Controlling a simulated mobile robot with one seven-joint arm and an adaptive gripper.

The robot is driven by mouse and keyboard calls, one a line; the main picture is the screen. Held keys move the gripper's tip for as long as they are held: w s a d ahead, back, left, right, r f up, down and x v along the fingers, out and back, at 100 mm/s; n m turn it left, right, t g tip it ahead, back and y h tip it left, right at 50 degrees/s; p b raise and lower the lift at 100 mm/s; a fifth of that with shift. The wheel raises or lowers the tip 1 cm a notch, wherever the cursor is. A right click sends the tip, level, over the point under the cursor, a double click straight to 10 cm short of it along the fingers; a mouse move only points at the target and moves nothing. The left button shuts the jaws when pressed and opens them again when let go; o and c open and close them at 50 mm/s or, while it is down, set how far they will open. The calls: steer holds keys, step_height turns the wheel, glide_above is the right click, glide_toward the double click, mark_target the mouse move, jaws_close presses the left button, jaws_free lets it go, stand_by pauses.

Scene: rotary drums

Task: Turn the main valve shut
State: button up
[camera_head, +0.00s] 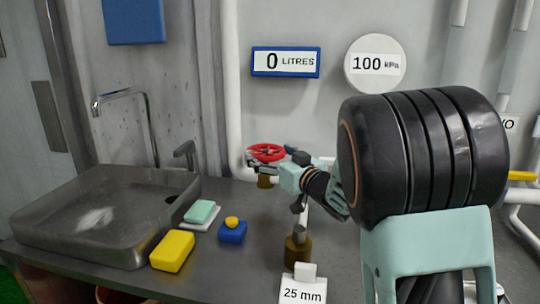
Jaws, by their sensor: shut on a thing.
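The main valve shows as a red handwheel (267,152) on a brass-coloured body, beside the white vertical pipe at the back of the counter. My gripper (285,157) reaches in from the right and is shut on the rim of the red wheel at its right side. The fingertips are small and partly hidden by my arm's pale green end. How far the valve is turned cannot be told.
A sink (105,215) with a tap (125,98) stands at left. A "25 mm" label (302,291) stands in front. The wall displays read "0 LITRES" (286,62) and "100 kPa" (376,65).

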steer(key=shift+s+a+f+m+t+h+b, duration=0.15)
steer(key=shift+m+t+h+b, duration=0.25)
steer(key=shift+b, duration=0.55)
steer(key=shift+a+m+h+b, duration=0.1)
steer(key=shift+m+h+b, duration=0.3)
steer(key=shift+h+b, duration=0.4)
steer(key=m+h+b, duration=0.1)
steer(key=b, duration=0.1)
steer(key=m+t+h+b, duration=0.1)
steer(key=b, duration=0.1)
steer(key=shift+a+h, duration=0.2)
steer(key=shift+h, duration=0.2)
steer(key=shift+a+r+m+t+h, duration=0.2)
steer(key=shift+m+t+h, duration=0.2)
steer(key=shift+m+h, duration=0.5)
steer(key=shift+h+p, duration=0.3)
steer(key=shift+h, duration=0.3)
steer(key=shift+m+h+p, duration=0.4)
steer(key=shift+h+p, duration=0.05)
steer(key=shift+h, duration=0.05)
steer(key=o, duration=1.2)
steer(key=shift+c, duration=0.2)
